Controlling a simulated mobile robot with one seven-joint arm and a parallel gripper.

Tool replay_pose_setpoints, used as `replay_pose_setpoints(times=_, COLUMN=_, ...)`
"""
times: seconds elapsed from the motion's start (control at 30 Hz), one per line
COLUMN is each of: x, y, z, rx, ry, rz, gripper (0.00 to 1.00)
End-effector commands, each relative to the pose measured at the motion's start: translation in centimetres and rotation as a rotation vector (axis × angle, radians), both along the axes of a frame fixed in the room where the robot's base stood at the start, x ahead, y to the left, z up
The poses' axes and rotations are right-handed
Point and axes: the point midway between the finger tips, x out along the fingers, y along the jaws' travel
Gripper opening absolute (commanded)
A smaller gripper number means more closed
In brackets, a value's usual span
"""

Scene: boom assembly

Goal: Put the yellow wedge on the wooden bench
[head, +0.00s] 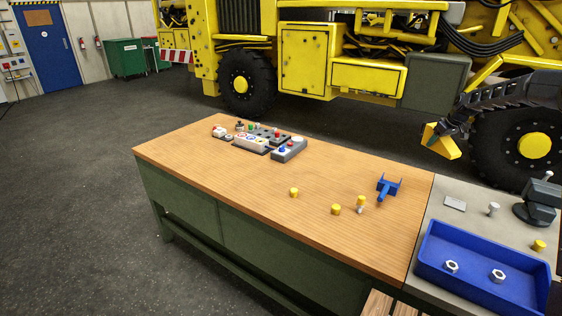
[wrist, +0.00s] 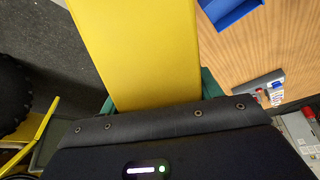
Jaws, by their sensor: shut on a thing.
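The yellow wedge (head: 440,142) is held in my gripper (head: 436,130) at the right of the head view, in the air past the bench's far edge. In the wrist view the wedge (wrist: 140,50) fills the upper middle, and the fingertips on it are mostly hidden. The wooden bench (head: 230,185) has a light brown top and green sides. Its top also shows at the right of the wrist view (wrist: 275,50). The wedge appears apart from the bench top.
On the bench are control boxes (head: 290,149), several small yellow cylinders (head: 336,209) and a blue forked part (head: 388,188). A blue tray (head: 478,290) with nuts and a dark vise (head: 540,205) stand at the right. The bench's left front is bare.

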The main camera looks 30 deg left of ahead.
Motion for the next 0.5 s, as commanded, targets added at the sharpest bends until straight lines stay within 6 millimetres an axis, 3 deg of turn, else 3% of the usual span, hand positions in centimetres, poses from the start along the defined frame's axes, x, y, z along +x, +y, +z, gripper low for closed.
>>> replay_pose_setpoints(times=0.1, x=-1.4, y=4.8, z=0.2, rx=0.002, ry=-0.004, rz=0.058, gripper=0.13)
replay_pose_setpoints(times=0.5, x=-7.6, y=19.2, z=0.1, rx=0.002, ry=-0.003, rz=0.243, gripper=0.13)
